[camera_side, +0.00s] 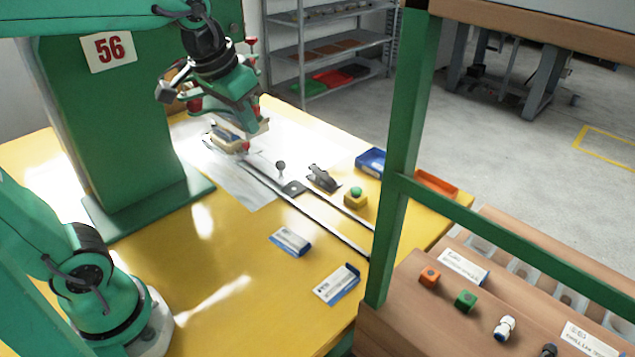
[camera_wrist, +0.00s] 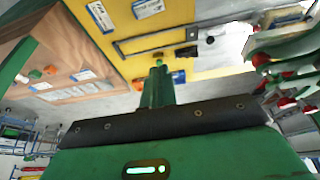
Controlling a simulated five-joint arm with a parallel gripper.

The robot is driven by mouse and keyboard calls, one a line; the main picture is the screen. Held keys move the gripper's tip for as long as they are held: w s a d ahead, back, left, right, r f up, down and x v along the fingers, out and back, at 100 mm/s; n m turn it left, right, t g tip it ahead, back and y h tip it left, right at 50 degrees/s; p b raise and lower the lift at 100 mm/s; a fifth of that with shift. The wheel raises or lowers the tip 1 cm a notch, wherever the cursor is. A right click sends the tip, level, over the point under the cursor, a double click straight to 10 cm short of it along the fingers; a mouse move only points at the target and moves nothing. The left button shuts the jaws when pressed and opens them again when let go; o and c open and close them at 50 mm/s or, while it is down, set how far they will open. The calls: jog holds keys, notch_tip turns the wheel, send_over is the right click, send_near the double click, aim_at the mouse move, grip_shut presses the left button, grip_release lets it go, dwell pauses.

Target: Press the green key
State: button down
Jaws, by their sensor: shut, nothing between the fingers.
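The green key (camera_side: 356,191) is a round button on top of a small yellow box (camera_side: 355,202) on the yellow table, right of centre in the side view. In the wrist view the green key (camera_wrist: 158,62) is small, just above the end of a green upright. My gripper (camera_side: 232,139) is shut and empty at the back of the table, low over the white sheet, to the left of the key and well apart from it. Its fingertips are small and partly hidden among other parts. Parts of my gripper crowd the right edge of the wrist view.
A black clamp (camera_side: 322,178) and a small dark knob (camera_side: 281,166) stand between my gripper and the key. A blue tray (camera_side: 371,161) is behind the key. A green post (camera_side: 402,150) rises to its right.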

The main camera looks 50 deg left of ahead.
jog(key=w+d+f+g, duration=0.1)
jog(key=w+d+g, duration=0.1)
jog(key=w, duration=1.2)
jog(key=g, duration=0.2)
send_over(356, 189)
notch_tip(356, 189, down, 10)
jog(key=shift+r, duration=0.2)
jog(key=shift+w+f, duration=0.1)
jog(key=shift+f, duration=0.05)
notch_tip(356, 189, down, 14)
jog(key=shift+r, duration=0.15)
dwell(0.4)
